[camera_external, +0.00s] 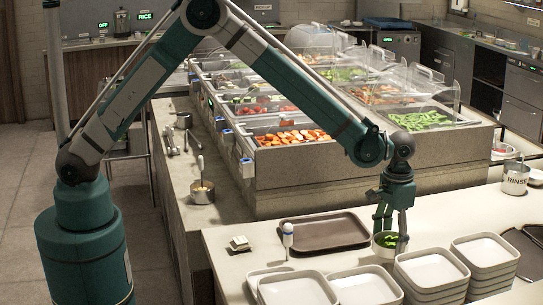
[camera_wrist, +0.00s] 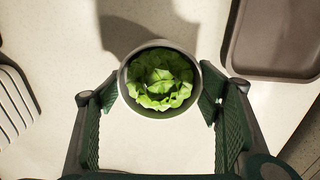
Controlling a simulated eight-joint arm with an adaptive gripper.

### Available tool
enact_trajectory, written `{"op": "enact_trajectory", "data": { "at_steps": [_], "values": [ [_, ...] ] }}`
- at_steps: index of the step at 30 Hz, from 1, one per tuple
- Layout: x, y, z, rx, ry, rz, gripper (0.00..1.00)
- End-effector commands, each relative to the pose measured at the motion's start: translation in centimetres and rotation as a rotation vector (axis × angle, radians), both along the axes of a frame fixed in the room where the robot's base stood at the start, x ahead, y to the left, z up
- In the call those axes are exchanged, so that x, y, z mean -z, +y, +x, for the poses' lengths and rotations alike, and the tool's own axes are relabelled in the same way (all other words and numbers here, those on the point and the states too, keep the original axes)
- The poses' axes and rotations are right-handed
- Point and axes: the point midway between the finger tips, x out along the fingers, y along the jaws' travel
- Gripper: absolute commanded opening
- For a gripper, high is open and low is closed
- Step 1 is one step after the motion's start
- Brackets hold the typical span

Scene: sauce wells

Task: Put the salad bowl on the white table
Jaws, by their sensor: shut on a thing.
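The salad bowl is a small round bowl with green lettuce leaves in it. In the external view the bowl (camera_external: 386,240) is low at the white table (camera_external: 235,262), just right of the brown tray. In the wrist view the bowl (camera_wrist: 160,112) sits upright between the fingers, its rim and leaves plain to see. My gripper (camera_external: 390,226) points down and is shut on the bowl, one finger on each side; the fingers also show in the wrist view (camera_wrist: 164,92). Whether the bowl's base touches the table is hidden.
A brown tray (camera_external: 325,231) lies left of the bowl. Stacks of square white dishes (camera_external: 432,267) stand close in front. A white-topped bottle (camera_external: 288,236) stands further left. A RINSE pot (camera_external: 515,178) is at the right. The food counter (camera_external: 285,168) rises behind.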

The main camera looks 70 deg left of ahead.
Motion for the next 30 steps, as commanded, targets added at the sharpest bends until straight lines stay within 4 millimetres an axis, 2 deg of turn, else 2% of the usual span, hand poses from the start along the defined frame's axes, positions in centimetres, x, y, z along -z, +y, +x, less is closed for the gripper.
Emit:
{"op": "enact_trajectory", "data": {
  "at_steps": [10, 25, 26, 28, 30],
  "values": [
    [3.2, 0.0, 0.0, 0.0, 0.0, 0.0, 0.49],
    [3.8, 0.0, 0.0, 0.0, 0.0, 0.0, 0.49],
    [3.8, 0.0, 0.0, 0.0, 0.0, 0.0, 0.67],
    [3.8, 0.0, 0.0, 0.0, 0.0, 0.0, 0.76],
    [3.8, 0.0, 0.0, 0.0, 0.0, 0.0, 0.79]
  ]
}}
